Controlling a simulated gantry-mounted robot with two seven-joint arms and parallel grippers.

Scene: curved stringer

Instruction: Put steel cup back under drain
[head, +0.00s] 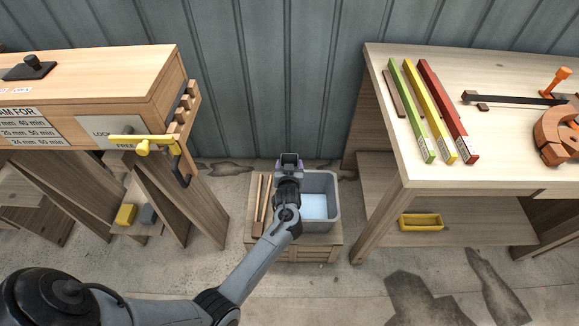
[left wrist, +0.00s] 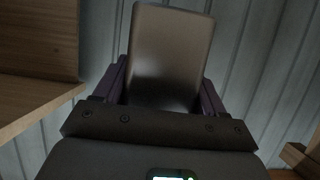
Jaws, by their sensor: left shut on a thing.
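My left gripper (head: 290,168) is shut on the steel cup (head: 290,158), held above the back of a low wooden stand between the two benches. In the left wrist view the steel cup (left wrist: 170,55) is a plain grey-brown metal shape, upright between purple-sided fingers. I cannot make out the drain for certain. My right gripper is out of view.
The wooden stand (head: 295,250) bears a grey tub (head: 329,190) and wooden sticks (head: 260,205). The steaming box (head: 130,85) at left has a yellow lever (head: 140,141) projecting at its end. The right workbench (head: 500,75) bears coloured bars. Floor between is open.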

